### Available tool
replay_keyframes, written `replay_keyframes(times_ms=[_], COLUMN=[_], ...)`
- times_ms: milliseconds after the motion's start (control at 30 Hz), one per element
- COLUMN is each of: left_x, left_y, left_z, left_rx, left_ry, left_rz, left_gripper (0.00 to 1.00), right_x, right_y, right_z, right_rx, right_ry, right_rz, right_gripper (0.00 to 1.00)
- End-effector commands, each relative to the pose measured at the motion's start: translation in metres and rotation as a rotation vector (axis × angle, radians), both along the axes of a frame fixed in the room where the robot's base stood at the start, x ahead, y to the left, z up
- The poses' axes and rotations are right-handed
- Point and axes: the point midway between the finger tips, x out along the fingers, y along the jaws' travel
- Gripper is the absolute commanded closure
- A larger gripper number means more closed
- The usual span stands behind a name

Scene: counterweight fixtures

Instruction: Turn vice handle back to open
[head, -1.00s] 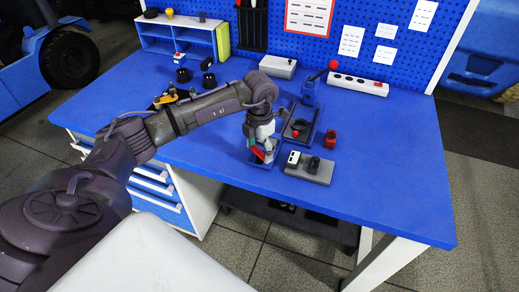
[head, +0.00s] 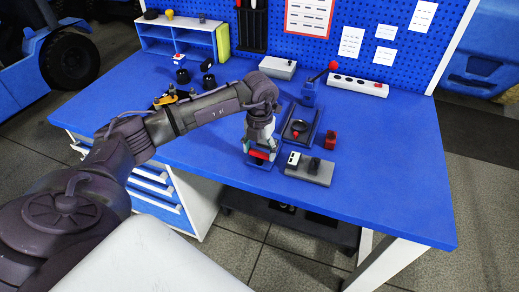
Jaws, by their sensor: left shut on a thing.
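My left gripper (head: 259,147) reaches down over the front of the bench and is shut on the red vice handle (head: 261,155). The handle shows as a red bar lying almost level just below the fingers. My right gripper is not in view.
A grey fixture plate (head: 322,177) with a black knob sits just right of the vice. The bench's right side (head: 400,180) is clear.

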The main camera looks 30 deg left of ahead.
Motion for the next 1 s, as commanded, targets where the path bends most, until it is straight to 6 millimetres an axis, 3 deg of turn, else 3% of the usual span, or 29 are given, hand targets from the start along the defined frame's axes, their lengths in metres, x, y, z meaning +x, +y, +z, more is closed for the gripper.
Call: replay_keyframes(times_ms=[233, 267, 400, 767, 1000], left_x=[0.001, 0.001, 0.001, 0.000, 0.002], left_y=[0.001, 0.001, 0.001, 0.000, 0.001], left_z=[0.001, 0.001, 0.001, 0.002, 0.037], left_rx=[0.001, 0.001, 0.001, 0.000, 0.001], left_ry=[-0.004, -0.004, -0.003, -0.002, -0.007], left_rz=[0.001, 0.001, 0.000, -0.001, 0.000], left_gripper=[0.64, 0.26, 0.04, 0.04, 0.04], right_x=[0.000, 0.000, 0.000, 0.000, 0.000], right_y=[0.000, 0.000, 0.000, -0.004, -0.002], right_z=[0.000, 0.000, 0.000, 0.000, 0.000], right_rx=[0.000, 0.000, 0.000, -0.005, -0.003], right_ry=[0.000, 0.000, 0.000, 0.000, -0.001], right_rz=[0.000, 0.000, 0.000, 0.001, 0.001], right_gripper=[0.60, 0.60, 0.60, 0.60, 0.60])
